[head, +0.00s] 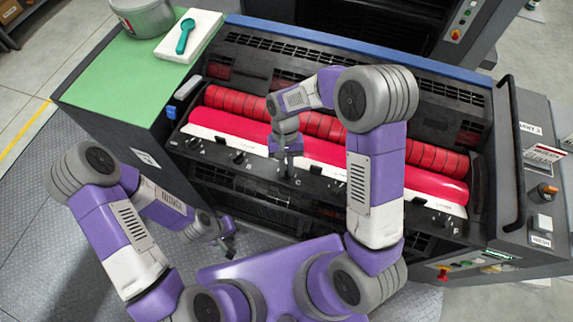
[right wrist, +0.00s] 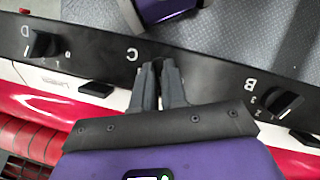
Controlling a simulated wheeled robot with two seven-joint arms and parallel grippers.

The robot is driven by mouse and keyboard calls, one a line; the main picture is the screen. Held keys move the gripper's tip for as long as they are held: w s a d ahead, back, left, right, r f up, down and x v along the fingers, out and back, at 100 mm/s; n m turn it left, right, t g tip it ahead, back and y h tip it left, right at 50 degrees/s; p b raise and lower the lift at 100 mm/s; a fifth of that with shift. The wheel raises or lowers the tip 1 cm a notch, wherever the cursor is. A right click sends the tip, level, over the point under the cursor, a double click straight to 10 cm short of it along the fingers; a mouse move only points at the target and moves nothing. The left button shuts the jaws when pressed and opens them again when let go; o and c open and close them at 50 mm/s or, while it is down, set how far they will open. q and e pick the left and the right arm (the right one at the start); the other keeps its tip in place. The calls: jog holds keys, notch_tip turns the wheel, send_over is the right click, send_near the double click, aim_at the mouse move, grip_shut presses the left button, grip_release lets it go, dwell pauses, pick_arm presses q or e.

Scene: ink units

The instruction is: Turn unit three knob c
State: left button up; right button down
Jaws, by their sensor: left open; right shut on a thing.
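The ink unit (head: 440,212) has a black front rail with lettered knobs along red rollers. My right gripper (head: 286,176) is over the rail beside the letter C. In the right wrist view its fingers (right wrist: 160,70) are closed together at the rail right by the letter C; knob C is mostly hidden between the fingertips, and its pointer position cannot be read. Knob D (right wrist: 42,44) and knob B (right wrist: 284,103) stand on either side. My left gripper (head: 229,246) is open and empty, low in front of the unit, away from the rail.
A green-topped side cabinet (head: 115,90) holds a metal pot (head: 147,18) and a teal tool (head: 185,36) on a white pad. A control panel with an orange knob (head: 547,189) is at the right. Grey floor lies at the left.

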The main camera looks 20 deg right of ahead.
dwell(0.3)
jog(key=shift+w, duration=0.1)
jog(key=c, duration=1.2)
grip_release()
jog(key=v, duration=0.7)
jog(key=shift+r, duration=0.35)
